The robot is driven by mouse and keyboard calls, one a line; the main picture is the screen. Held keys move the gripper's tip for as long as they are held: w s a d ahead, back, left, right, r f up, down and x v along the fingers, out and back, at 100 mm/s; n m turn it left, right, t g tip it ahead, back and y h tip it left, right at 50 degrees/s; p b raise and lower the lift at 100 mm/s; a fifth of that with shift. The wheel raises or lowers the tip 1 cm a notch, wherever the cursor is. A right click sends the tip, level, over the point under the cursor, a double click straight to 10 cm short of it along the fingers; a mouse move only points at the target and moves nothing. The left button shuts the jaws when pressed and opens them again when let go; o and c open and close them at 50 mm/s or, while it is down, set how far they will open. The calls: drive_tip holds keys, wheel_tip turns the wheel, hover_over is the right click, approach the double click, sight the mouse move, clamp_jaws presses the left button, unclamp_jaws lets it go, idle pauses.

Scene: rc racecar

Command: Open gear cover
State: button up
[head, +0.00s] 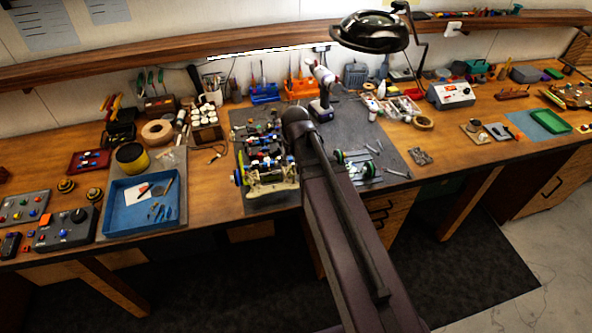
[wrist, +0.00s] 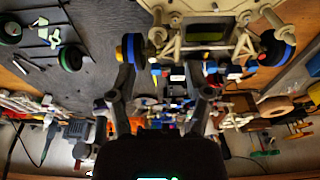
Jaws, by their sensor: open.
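The RC car (head: 270,178) sits on the grey mat at the middle of the bench, with a beige frame, blue-rimmed wheels and colourful parts. In the wrist view its beige frame (wrist: 176,42) fills the top, with a blue-rimmed wheel (wrist: 133,48) at its left. I cannot make out the gear cover for certain. My gripper (wrist: 161,74) shows in the wrist view with its two fingers apart and nothing held. The fingers appear just short of the beige frame; contact is unclear. In the head view my arm hides the gripper.
A loose axle with green-rimmed wheels (head: 354,160) lies right of the car. A cordless drill (head: 322,92) stands behind. A blue tray (head: 142,206) is at left. A black lamp (head: 370,31) hangs above the bench.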

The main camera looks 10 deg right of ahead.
drive_tip(key=shift+s+f, duration=0.3)
drive_tip(key=shift+s, duration=0.5)
